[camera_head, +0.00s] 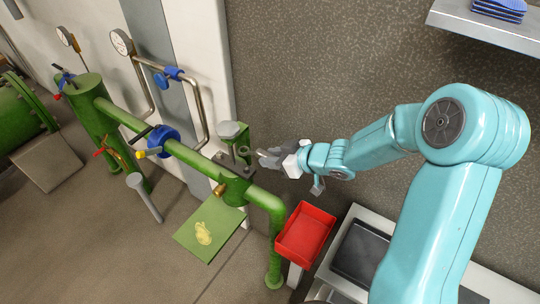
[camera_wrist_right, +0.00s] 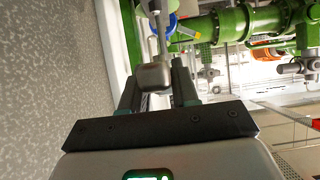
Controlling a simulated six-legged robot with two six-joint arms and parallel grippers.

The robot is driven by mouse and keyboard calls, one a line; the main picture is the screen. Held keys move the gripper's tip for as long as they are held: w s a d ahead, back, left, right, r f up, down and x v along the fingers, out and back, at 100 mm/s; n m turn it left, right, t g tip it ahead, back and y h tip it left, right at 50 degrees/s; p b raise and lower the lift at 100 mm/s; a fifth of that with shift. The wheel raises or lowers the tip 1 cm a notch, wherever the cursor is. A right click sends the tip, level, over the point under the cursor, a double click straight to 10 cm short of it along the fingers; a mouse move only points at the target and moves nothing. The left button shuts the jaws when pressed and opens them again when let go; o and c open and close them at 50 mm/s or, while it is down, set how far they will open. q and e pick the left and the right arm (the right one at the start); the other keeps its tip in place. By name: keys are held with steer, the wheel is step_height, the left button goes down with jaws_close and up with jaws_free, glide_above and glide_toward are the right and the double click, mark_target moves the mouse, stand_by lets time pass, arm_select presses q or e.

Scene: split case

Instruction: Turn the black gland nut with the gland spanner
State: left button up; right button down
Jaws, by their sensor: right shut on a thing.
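My right gripper (camera_head: 268,157) reaches in from the right, beside the valve on the green pipe. In the right wrist view, its two dark fingers are on either side of a grey-brown block with a thin grey shaft running up from it; I take this to be the gland spanner (camera_wrist_right: 153,76). The gripper is shut on it. In the head view the spanner is too small to make out clearly at the fingertips. The dark fitting on the valve, likely the black gland nut (camera_head: 238,167), is small. I cannot tell whether the spanner touches it. My left gripper is not in view.
A green plate (camera_head: 190,238) with a yellow cloth (camera_head: 203,233) lies below. A red tray (camera_head: 306,232) stands to the right. A blue valve (camera_head: 163,142) and a gauge (camera_head: 121,42) are to the left.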

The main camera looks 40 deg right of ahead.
steer(key=shift+s+d, duration=0.1)
steer(key=shift+d, duration=0.05)
steer(key=shift+s+a+r, duration=0.2)
steer(key=shift+s+r, duration=0.05)
steer(key=shift+s, duration=0.15)
steer(key=shift+a+f, duration=0.1)
steer(key=shift+w+d+f+b, duration=0.1)
steer(key=shift+w+f+b, duration=0.1)
steer(key=shift+f+b, duration=0.15)
steer(key=shift+w+d+f+b, duration=0.1)
steer(key=shift+w+f+b, duration=0.1)
steer(key=shift+f, duration=0.25)
steer(key=shift+s+d+f+b, duration=0.1)
steer(key=shift+s+f+b, duration=0.05)
steer(key=shift+f+b, duration=0.2)
steer(key=shift+s+f+b, duration=0.2)
steer(key=shift+f+b, duration=0.1)
steer(key=shift+b, duration=0.05)
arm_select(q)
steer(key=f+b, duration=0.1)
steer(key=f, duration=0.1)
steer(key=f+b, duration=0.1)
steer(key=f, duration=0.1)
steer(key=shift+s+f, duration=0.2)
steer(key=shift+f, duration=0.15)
arm_select(e)
steer(key=f, duration=0.3)
steer(key=shift+a, duration=0.25)
